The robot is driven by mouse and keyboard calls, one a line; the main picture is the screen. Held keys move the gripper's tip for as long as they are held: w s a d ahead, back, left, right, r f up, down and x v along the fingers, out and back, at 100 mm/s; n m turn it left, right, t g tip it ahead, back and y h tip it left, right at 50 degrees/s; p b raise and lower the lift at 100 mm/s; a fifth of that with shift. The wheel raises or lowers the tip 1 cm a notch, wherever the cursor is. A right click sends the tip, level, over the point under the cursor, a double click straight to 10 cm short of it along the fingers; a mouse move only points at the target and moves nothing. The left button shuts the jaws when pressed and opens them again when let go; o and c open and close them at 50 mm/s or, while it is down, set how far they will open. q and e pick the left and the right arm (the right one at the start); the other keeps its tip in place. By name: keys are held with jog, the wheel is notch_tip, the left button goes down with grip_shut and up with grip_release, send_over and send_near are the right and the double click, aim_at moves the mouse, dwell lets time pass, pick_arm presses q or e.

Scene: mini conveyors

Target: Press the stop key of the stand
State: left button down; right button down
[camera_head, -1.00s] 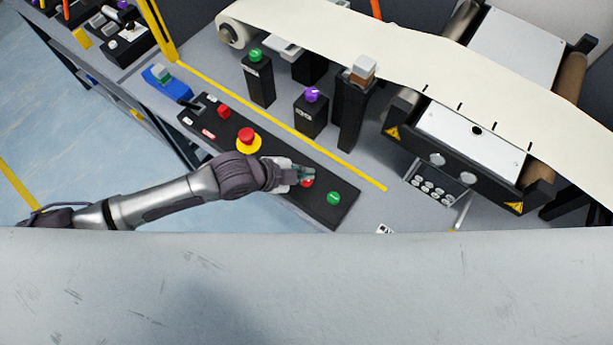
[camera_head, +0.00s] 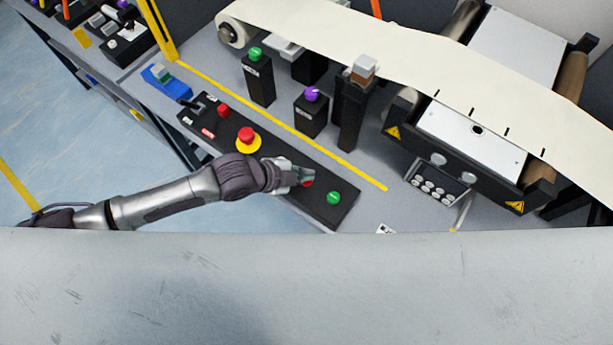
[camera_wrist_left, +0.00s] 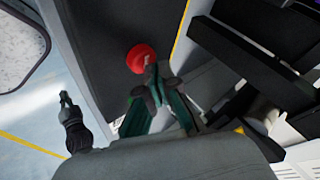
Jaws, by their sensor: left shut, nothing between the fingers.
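The control stand (camera_head: 278,158) is a long black panel along the table's front edge. Its red key (camera_head: 308,184) is partly covered by my left gripper (camera_head: 302,178), which is shut and empty. In the left wrist view the round red key (camera_wrist_left: 140,57) lies at the tips of the shut fingers (camera_wrist_left: 149,69); I cannot tell whether they touch it. A green key (camera_head: 333,198) sits to its right on the panel. A red mushroom button on a yellow base (camera_head: 247,139) sits to its left. A dark gripper, apparently my right one (camera_wrist_left: 65,100), shows at the left wrist view's left.
Behind the panel are a yellow line (camera_head: 340,160), a post with a green knob (camera_head: 257,80), a purple-knobbed post (camera_head: 311,115) and a taller post (camera_head: 350,115). A paper web (camera_head: 330,35) runs over a roller machine (camera_head: 470,150) at right.

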pick_arm(q)
jog(key=shift+f, duration=0.5)
dwell(0.8)
jog(key=shift+r, duration=0.15)
jog(key=shift+r+p, duration=0.7)
jog(key=shift+r, duration=0.1)
notch_tip(320, 180, up, 5)
jog(key=p, duration=0.4)
jog(key=shift+p, duration=0.4)
dwell(0.4)
